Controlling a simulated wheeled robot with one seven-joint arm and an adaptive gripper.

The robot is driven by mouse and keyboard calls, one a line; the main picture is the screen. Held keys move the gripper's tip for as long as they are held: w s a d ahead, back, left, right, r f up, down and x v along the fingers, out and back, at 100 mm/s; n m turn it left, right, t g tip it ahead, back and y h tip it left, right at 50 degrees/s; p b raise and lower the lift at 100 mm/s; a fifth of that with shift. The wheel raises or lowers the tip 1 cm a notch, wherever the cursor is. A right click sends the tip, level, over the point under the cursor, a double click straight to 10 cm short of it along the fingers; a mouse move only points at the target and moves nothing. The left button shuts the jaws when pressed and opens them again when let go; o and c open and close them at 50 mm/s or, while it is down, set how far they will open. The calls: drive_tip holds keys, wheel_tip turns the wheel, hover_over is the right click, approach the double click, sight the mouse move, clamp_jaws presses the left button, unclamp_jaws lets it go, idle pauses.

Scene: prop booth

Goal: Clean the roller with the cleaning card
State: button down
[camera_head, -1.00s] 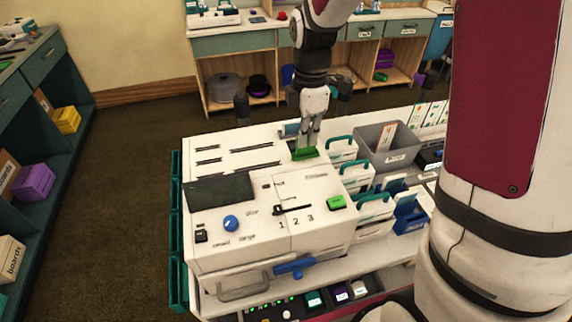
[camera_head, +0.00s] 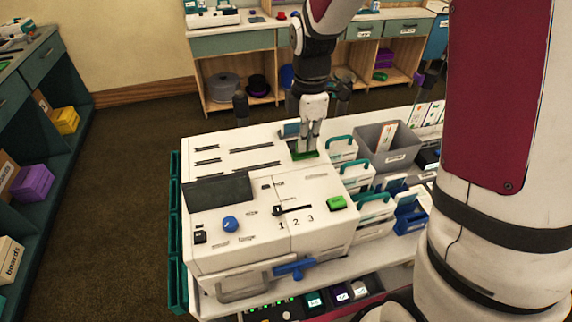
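A large white machine (camera_head: 262,236) stands on the bench, with a blue knob, a dark panel, a slider marked 1 2 3 and several dark slots in its top. My gripper (camera_head: 306,150) points down at the machine's back right corner. Its fingers reach to a green piece (camera_head: 305,155) there, low against the machine's top. The fingers look close together, but I cannot tell whether they grip the green piece. I cannot make out a roller or identify the cleaning card for certain.
A grey bin (camera_head: 388,147) with cards and several white holders with teal handles (camera_head: 375,205) stand right of the machine. A blue lever (camera_head: 292,270) sticks out at the machine's front. Shelves (camera_head: 40,150) line the left, with open floor between.

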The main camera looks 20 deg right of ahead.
drive_tip(key=shift+r, duration=0.15)
drive_tip(key=shift+r+p, duration=1.35)
drive_tip(key=shift+r, duration=1.75)
drive_tip(key=shift+r+p, duration=0.75)
drive_tip(key=shift+r, duration=1.55)
